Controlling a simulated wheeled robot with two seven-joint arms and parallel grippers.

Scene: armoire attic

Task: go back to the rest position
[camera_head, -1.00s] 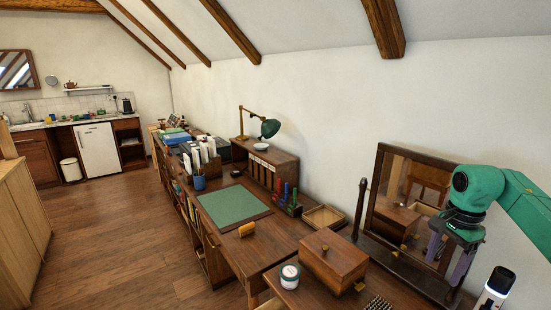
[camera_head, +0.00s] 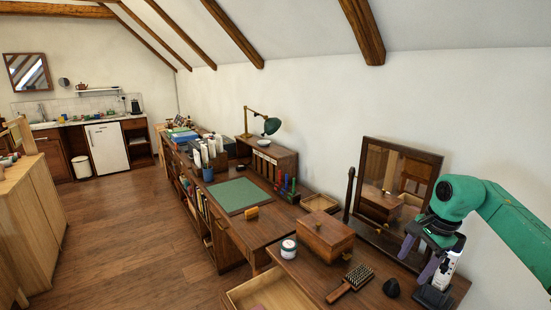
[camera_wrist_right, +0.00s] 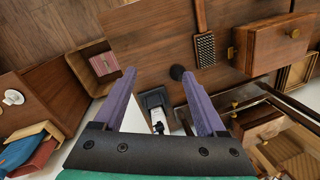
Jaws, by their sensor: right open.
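My right gripper (camera_head: 426,260) is at the right of the head view, held over the right end of the dressing table (camera_head: 330,284). Its two purple fingers point down and are apart. In the right wrist view the open fingers (camera_wrist_right: 160,105) have nothing between them that they touch. A white and black device on a dark base (camera_head: 440,278) stands on the table just behind the fingers; it also shows below them in the wrist view (camera_wrist_right: 158,115). My left gripper is not in view.
A mirror (camera_head: 395,185), a wooden box (camera_head: 325,236), a brush (camera_head: 350,284), a dark rounded object (camera_head: 391,288) and a round jar (camera_head: 288,248) are on the table. A drawer (camera_head: 270,292) stands open at the front. The floor at left is clear.

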